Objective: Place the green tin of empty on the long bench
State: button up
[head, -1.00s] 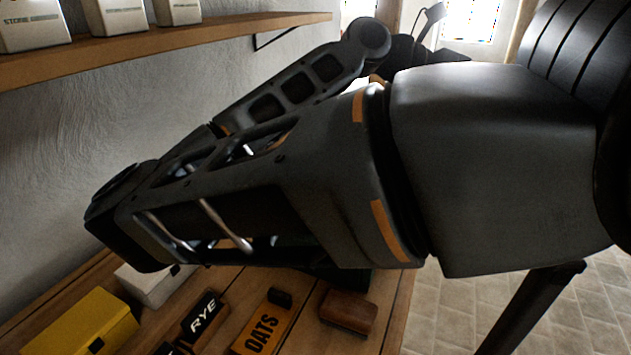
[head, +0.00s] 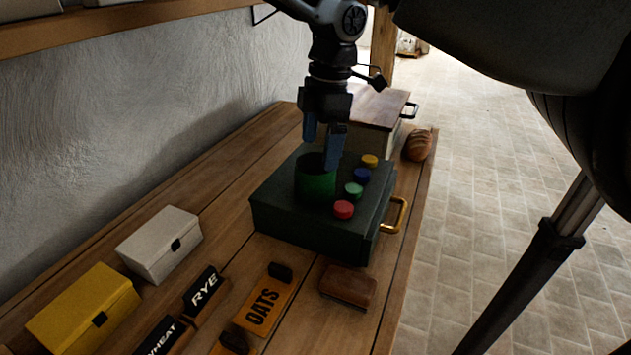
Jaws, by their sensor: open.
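The green tin (head: 315,187) stands upright on top of a dark green box (head: 290,223) with a brass handle. The box rests on the long wooden bench (head: 232,150). The tin's mouth is open and dark inside. My gripper (head: 325,152) points down right at the tin, with its blue fingers apart. One finger overlaps the tin's right rim in the picture; whether they touch I cannot tell.
Red (head: 344,210), green, blue and yellow caps sit on the box right of the tin. A wooden-lidded box (head: 380,108) and a loaf (head: 418,145) stand behind. A white box (head: 160,243), yellow box (head: 84,312), labelled blocks and brush (head: 348,286) lie in front. The bench's left middle is clear.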

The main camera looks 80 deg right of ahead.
aim_at(314, 186)
jog(key=f, duration=0.2)
jog(key=f+p, duration=0.1)
jog(key=f, duration=0.2)
jog(key=w+f, duration=0.1)
jog(key=f, duration=0.1)
jog(key=shift+a+f+p, duration=0.2)
jog(key=shift+p, duration=0.2)
jog(key=c, duration=1.1)
